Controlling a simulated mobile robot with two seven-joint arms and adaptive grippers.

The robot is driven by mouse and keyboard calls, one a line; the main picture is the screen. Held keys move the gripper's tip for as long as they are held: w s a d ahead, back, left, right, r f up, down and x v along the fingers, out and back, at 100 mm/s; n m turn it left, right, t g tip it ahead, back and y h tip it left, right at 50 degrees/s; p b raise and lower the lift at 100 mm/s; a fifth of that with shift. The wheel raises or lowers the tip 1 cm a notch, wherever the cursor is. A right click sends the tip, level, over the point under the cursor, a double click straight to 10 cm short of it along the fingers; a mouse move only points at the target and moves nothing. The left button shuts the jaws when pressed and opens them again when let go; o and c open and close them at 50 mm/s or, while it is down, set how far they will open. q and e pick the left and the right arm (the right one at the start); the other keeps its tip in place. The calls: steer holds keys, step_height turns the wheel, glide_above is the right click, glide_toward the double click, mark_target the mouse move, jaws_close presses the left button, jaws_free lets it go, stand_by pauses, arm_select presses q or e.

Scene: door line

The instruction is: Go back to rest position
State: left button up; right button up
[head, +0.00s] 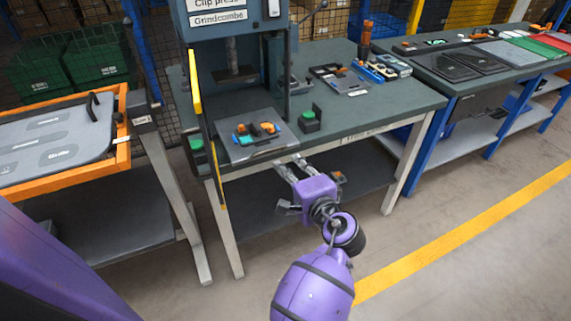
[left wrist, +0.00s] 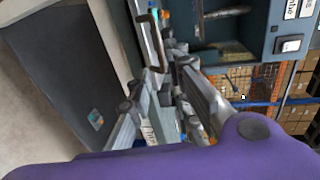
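My left gripper (head: 289,164) is in front of the press table's near edge, below the level of the fixture plate. Its two fingers are apart and nothing shows between them. In the left wrist view the fingers of the left gripper (left wrist: 168,72) also stand apart, with the table and press beyond them. The purple left arm reaches up from the bottom of the head view. My right gripper is not in view.
The clip press (head: 235,28) stands on the table (head: 385,112), behind a fixture plate (head: 243,150) with orange and teal parts. A green button box (head: 310,122) is beside it. An orange-framed tray (head: 122,150) is at left. Floor (head: 420,250) is clear at right.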

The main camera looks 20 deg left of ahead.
arm_select(q)
steer(key=shift+d, duration=0.1)
stand_by(0.4)
steer(key=w+d+f+n+t+h, duration=0.1)
steer(key=w+d+f+t+h, duration=0.15)
steer(key=d+h, duration=0.2)
steer(key=s+d+f+n+h+p, duration=0.1)
steer(key=s+d+f+n+h, duration=0.15)
steer(key=s+f+h, duration=0.5)
steer(key=s+a+f+n+g, duration=0.1)
steer(key=s+f, duration=0.3)
steer(key=s, duration=0.6)
steer(key=s+a+f+n+g+p, duration=0.1)
steer(key=s+f, duration=0.4)
steer(key=s, duration=0.5)
steer(key=s+a+f+n+g+p, duration=0.1)
steer(key=s+f, duration=0.4)
steer(key=s, duration=0.5)
steer(key=shift+a+f+n+g+h, duration=0.25)
steer(key=shift+a+n+g+h, duration=0.05)
steer(key=shift+a+n+g, duration=0.25)
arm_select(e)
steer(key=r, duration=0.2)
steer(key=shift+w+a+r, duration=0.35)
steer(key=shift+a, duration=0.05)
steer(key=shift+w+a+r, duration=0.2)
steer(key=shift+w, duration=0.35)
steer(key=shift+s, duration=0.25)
